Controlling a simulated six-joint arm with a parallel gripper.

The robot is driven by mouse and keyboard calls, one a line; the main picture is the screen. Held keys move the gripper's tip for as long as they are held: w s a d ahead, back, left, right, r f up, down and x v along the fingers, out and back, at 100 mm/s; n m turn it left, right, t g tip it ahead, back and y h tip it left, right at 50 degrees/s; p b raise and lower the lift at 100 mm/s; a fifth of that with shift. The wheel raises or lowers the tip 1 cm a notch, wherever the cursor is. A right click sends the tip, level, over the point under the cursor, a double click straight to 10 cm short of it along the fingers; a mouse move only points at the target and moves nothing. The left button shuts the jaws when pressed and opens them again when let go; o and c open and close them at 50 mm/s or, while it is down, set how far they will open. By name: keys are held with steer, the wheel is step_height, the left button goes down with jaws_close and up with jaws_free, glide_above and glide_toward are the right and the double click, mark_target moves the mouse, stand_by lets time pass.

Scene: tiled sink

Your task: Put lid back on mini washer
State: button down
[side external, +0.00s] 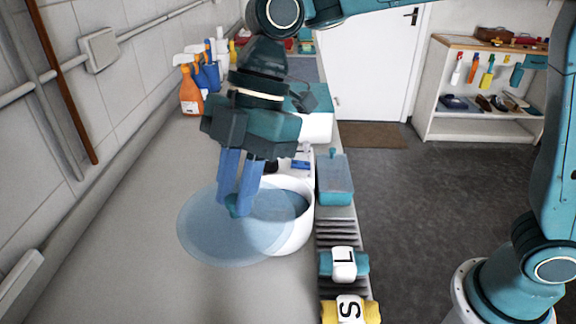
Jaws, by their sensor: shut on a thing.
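The lid (210,238) is a large, round, see-through blue disc with a small teal knob at its middle. My gripper (236,205) is shut on the knob, with its blue fingers pointing down. The mini washer (300,232) is a white round tub with a dark opening, standing on the grey counter. The lid hangs over the tub's left side and reaches well past it to the left, so it is off centre. I cannot tell whether the lid touches the rim.
A teal container (334,180) stands right of the tub. A ribbed rack holds a teal roll marked L (344,264) and a yellow roll marked S (350,309). Spray bottles (190,88) stand at the back left by the tiled wall. The counter (130,240) at left is clear.

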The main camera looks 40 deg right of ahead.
steer(key=w+d+f, duration=0.1)
steer(key=w+d, duration=0.3)
steer(key=d, duration=0.3)
steer(key=w+d+f, duration=0.2)
steer(key=w+d, duration=0.2)
steer(key=d, duration=0.3)
steer(key=shift+w+f, duration=0.2)
steer(key=shift+f, duration=0.05)
steer(key=shift+f, duration=0.25)
steer(key=shift+f, duration=2.95)
steer(key=shift+f, duration=0.2)
